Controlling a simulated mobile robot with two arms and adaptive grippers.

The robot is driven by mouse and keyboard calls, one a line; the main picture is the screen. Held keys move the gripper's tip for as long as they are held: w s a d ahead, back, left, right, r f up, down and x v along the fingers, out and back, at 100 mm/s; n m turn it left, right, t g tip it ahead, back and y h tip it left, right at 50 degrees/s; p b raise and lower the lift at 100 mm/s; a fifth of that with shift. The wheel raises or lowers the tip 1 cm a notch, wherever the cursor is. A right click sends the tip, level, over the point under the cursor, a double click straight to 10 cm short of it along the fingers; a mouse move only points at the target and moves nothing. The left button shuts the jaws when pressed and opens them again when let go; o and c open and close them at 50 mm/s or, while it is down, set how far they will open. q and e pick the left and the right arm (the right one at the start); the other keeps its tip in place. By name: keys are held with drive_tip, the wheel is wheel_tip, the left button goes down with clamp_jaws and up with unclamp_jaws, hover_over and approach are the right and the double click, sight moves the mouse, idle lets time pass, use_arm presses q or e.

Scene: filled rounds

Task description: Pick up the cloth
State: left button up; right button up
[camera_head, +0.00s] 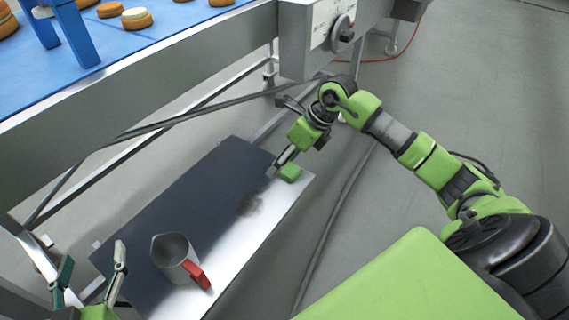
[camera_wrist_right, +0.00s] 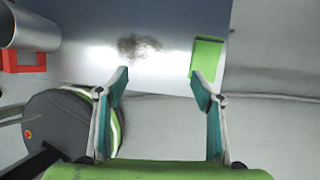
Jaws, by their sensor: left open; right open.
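The cloth (camera_head: 289,172) is a small green folded piece lying on the far right end of the metal shelf (camera_head: 215,185). In the right wrist view the cloth (camera_wrist_right: 207,55) lies at the shelf edge, ahead of the right-hand finger, whose tip overlaps its lower edge in the picture. My right gripper (camera_wrist_right: 159,84) is open with nothing between its fingers. In the head view my right gripper (camera_head: 280,162) is close beside the cloth; whether they touch is unclear. My left gripper (camera_head: 94,268) is open and empty at the lower left, near the shelf's near end.
A metal jug (camera_head: 172,254) with a red handle (camera_head: 197,275) stands on the shelf's near end. A dark smudge (camera_head: 250,204) marks the shelf near the cloth. A blue conveyor (camera_head: 150,30) carrying round cakes runs above, with a control box (camera_head: 318,35) at its end. Open floor lies right.

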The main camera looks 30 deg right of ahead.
drive_tip(key=h, duration=0.2)
approach(285, 167)
drive_tip(key=f, duration=0.1)
drive_tip(key=f+b, duration=0.2)
drive_tip(key=shift+w+a+f+m+t, duration=0.1)
drive_tip(key=shift+w+a+m+t, duration=0.1)
drive_tip(key=shift+w+m+t, duration=0.1)
drive_tip(key=shift+w+f, duration=0.1)
drive_tip(key=shift+f, duration=0.15)
drive_tip(key=b+x, duration=0.2)
drive_tip(key=x, duration=0.2)
drive_tip(key=shift+w+a+f, duration=0.1)
drive_tip(key=shift+w+f, duration=0.15)
drive_tip(key=shift+f, duration=0.1)
use_arm(q)
drive_tip(key=s+r+t+h, duration=0.2)
drive_tip(key=r+t, duration=0.3)
drive_tip(key=r, duration=0.4)
drive_tip(key=s+d+r+t+h, duration=0.1)
drive_tip(key=s+r+t, duration=0.2)
drive_tip(key=r, duration=0.7)
drive_tip(key=t, duration=0.2)
drive_tip(key=shift+s+t+h, duration=0.2)
drive_tip(key=shift+t+h, duration=0.2)
drive_tip(key=shift+s+r, duration=0.15)
drive_tip(key=shift+r, duration=0.1)
use_arm(e)
drive_tip(key=shift+f, duration=0.25)
drive_tip(key=c, duration=1.2)
